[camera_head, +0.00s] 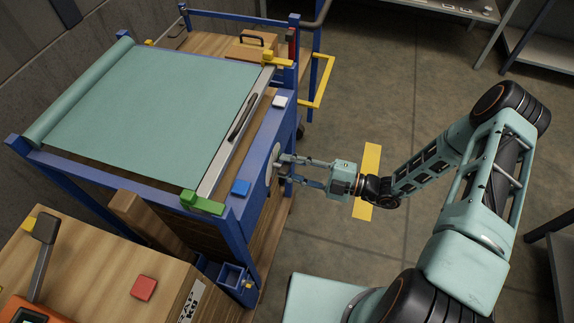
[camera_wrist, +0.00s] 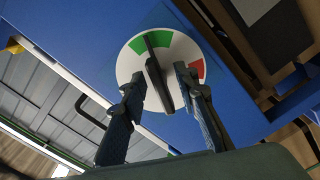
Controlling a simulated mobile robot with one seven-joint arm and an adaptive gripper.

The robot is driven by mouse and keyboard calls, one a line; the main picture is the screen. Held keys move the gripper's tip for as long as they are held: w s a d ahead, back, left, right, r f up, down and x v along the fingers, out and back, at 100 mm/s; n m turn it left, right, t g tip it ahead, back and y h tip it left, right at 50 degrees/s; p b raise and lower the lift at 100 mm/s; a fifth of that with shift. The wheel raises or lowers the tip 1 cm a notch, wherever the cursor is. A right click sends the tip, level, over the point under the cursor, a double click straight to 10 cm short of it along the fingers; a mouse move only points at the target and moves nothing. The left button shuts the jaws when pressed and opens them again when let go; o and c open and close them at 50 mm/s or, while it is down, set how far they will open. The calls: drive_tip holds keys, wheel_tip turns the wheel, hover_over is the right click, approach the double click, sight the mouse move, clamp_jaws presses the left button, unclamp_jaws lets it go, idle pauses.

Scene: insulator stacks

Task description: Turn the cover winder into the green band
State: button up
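The cover winder is a white dial (camera_wrist: 128,66) with a dark bar-shaped handle (camera_wrist: 158,82) on the blue panel. The green band (camera_wrist: 163,40) is at the dial's top, and a red band (camera_wrist: 197,68) is at its right. The handle's thin upper tip lies over the green band. My gripper (camera_wrist: 160,82) has one finger on each side of the handle, with gaps showing, so it looks open around it. In the head view my gripper (camera_head: 281,169) reaches the panel's right face, where the dial is nearly edge-on. The teal cover (camera_head: 150,100) lies spread over the blue frame.
A metal bar (camera_head: 228,148) with a dark handle runs along the cover's edge, between green and yellow blocks. A wooden crate (camera_head: 90,265) with a red pad stands at the front left. A yellow floor strip (camera_head: 371,160) lies under my arm. Open floor is to the right.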

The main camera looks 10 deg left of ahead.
drive_tip(key=d, duration=1.1)
drive_tip(key=shift+s+d, duration=0.15)
drive_tip(key=shift+s, duration=0.25)
